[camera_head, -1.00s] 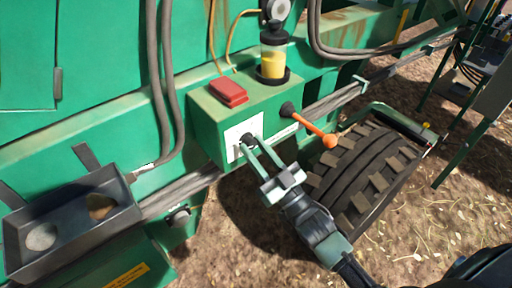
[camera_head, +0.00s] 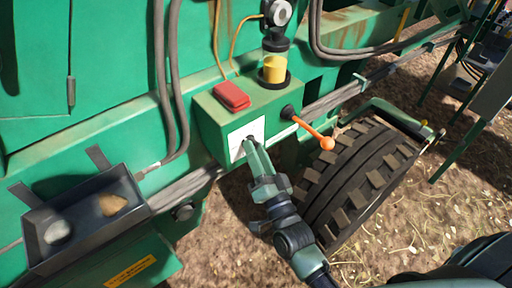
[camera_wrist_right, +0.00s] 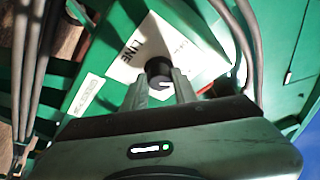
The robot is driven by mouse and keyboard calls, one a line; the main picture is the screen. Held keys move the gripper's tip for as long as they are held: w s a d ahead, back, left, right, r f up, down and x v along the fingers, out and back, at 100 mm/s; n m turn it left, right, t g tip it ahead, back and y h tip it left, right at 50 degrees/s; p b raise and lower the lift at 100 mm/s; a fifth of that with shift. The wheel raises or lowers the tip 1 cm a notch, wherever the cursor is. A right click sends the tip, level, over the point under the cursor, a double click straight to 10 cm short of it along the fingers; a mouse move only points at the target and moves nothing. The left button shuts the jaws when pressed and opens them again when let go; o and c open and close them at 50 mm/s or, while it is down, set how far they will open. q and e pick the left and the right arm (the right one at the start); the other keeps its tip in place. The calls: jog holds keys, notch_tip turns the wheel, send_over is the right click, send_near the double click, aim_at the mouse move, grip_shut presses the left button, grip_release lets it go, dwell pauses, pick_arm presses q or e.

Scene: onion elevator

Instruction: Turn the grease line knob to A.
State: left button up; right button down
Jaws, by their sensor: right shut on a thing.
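The grease line knob is a small dark round knob (camera_wrist_right: 158,70) on a white label plate (camera_head: 246,138) on the front of a green box (camera_head: 212,128). In the right wrist view the plate (camera_wrist_right: 128,52) shows the word LINE, and a white mark is on the knob's face. My right gripper (camera_head: 252,146) is at the knob with its fingers on either side, shut on it. The letter A cannot be read in either view. My left gripper is not in view.
An orange-tipped lever (camera_head: 315,134) sticks out right of the plate, close to my right gripper. A red box (camera_head: 231,96) and a yellow grease cup (camera_head: 274,66) sit on top. A wheel (camera_head: 358,178) is at right, a tray (camera_head: 82,222) at left.

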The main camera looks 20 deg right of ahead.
jog(key=shift+m, duration=0.5)
jog(key=c, duration=1.1)
grip_release()
jog(key=shift+s+f, duration=0.1)
jog(key=b+v, duration=0.2)
jog(key=v, duration=0.5)
jog(key=shift+s+b, duration=0.35)
